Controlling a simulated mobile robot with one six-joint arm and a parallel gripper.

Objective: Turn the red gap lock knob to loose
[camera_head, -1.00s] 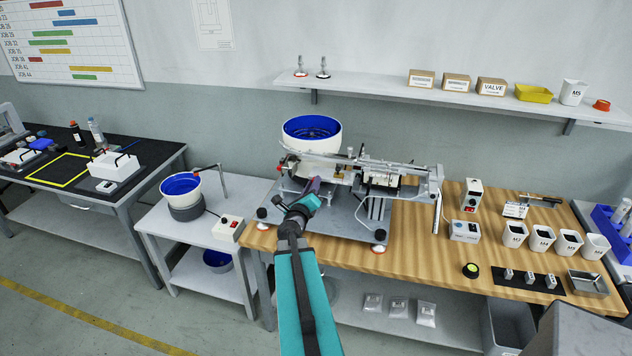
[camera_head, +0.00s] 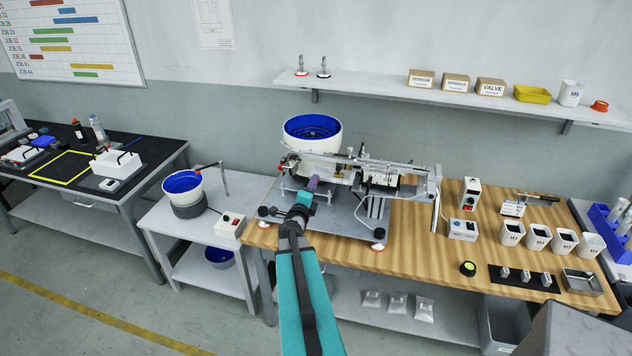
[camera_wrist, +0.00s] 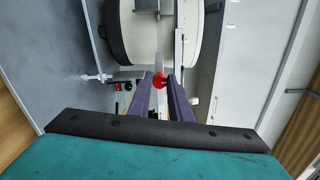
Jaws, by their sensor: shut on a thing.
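The red knob (camera_wrist: 159,80) shows in the wrist view right between the tips of my two dark purple fingers. My gripper (camera_wrist: 161,77) is shut on it, with one finger on each side. In the head view my gripper (camera_head: 316,181) reaches to the front of the screw feeder machine (camera_head: 345,170), below its rail. There the fingers and machine parts hide the held knob, so I cannot read its turn position.
A white feeder bowl with a blue inside (camera_head: 312,132) stands behind the rail. A smaller blue bowl (camera_head: 182,185) and a switch box (camera_head: 229,226) are on the left side table (camera_head: 200,245). Cups (camera_head: 539,237) stand on the wooden bench (camera_head: 420,260) at right.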

